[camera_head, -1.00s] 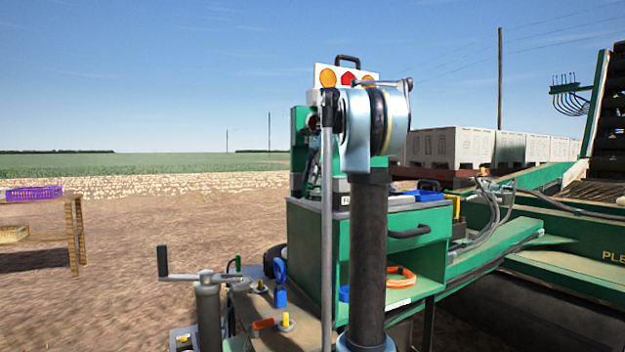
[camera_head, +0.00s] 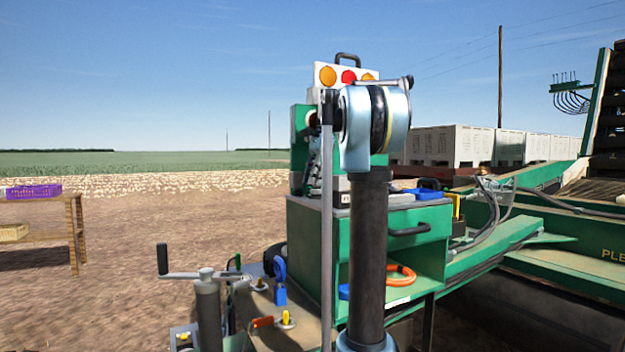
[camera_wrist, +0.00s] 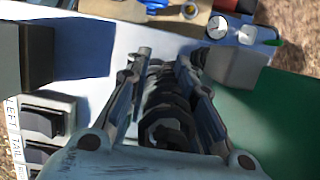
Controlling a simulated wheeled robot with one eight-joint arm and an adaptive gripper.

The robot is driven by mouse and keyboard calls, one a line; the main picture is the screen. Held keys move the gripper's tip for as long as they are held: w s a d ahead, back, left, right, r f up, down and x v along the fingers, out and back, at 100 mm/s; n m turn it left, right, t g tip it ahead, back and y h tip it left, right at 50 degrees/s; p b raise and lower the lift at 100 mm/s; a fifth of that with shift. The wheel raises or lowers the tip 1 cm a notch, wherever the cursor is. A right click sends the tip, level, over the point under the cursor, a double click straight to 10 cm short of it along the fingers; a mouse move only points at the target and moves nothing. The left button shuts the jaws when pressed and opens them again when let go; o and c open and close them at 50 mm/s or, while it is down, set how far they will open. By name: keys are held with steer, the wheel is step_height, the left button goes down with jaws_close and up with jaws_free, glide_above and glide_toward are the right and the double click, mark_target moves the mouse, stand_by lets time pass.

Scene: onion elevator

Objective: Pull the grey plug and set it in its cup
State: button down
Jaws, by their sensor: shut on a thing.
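In the wrist view, my gripper (camera_wrist: 164,58) points up the picture over a pale panel. Its two fingers are closed on a dark, ribbed piece (camera_wrist: 167,105), which looks like the grey plug; the fingers hide much of it. I cannot tell whether it is still seated or free. In the head view my own arm covers the gripper and plug.
A grey block (camera_wrist: 237,68) stands close to the right finger. Switches (camera_wrist: 47,115) with LEFT and TAIL labels are at the left. In the head view, a green cabinet (camera_head: 430,240) holds an orange loop (camera_head: 402,272). A padlock-like blue piece (camera_head: 280,285) stands on the lower bench.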

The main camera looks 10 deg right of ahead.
steer(key=shift+f, duration=0.15)
steer(key=c, duration=0.9)
jaws_free()
steer(key=shift+r, duration=3.5)
steer(key=shift+c, duration=0.4)
